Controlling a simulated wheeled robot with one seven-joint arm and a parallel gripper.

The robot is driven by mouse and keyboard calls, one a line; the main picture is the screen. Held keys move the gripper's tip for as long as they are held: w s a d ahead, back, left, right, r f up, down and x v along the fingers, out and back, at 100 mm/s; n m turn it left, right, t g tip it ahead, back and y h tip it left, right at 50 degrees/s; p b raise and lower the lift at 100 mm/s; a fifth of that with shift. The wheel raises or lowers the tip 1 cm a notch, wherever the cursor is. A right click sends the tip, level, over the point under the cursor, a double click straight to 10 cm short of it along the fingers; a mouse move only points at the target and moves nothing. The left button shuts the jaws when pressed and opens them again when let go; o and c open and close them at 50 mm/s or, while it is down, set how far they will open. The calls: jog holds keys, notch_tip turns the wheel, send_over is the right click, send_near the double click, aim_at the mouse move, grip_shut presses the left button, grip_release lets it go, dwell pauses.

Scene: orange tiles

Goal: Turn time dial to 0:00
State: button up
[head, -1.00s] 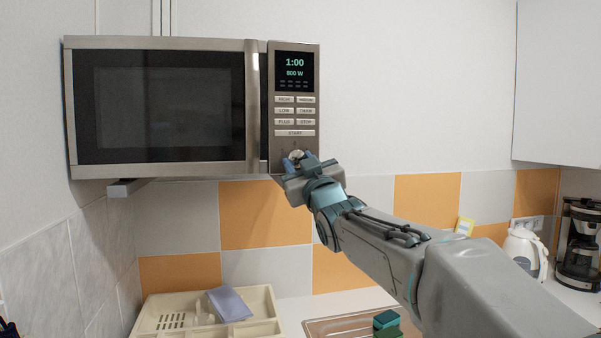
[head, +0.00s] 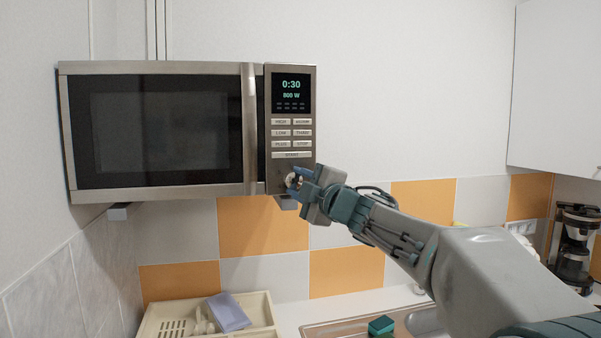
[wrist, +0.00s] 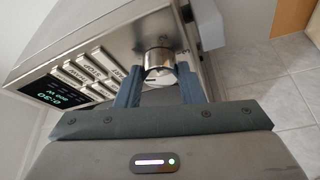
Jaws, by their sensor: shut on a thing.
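The microwave (head: 160,188) is fixed on the wall, and its door is shut. Its display (head: 291,93) reads 0:30 and 800 W. The time dial (head: 292,180) is a round metal knob at the bottom of the control panel, partly hidden by my fingers in the head view. In the wrist view the dial (wrist: 158,57) sits between my two blue fingers. My gripper (head: 297,183) is shut on the dial from the lower right, and it also shows in the wrist view (wrist: 158,88).
The panel buttons (head: 291,135) are just above the dial. Below are a cream dish tray (head: 170,308), a teal block (head: 381,325) and a sink. A coffee maker (head: 575,245) stands at the far right. A white cabinet (head: 555,90) hangs at the upper right.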

jog(key=shift+r+n+g+h+p, duration=0.15)
jog(key=shift+n+g+p, duration=0.15)
jog(key=shift+n+p, duration=0.55)
jog(key=shift+r+n+g+h+p, duration=0.15)
jog(key=shift+n+g+p, duration=0.15)
jog(key=shift+n+p, duration=0.5)
jog(key=shift+f+n, duration=0.15)
jog(key=shift+n, duration=0.1)
jog(key=o, duration=1)
jog(key=b+v, duration=0.3)
jog(key=v, duration=1.1)
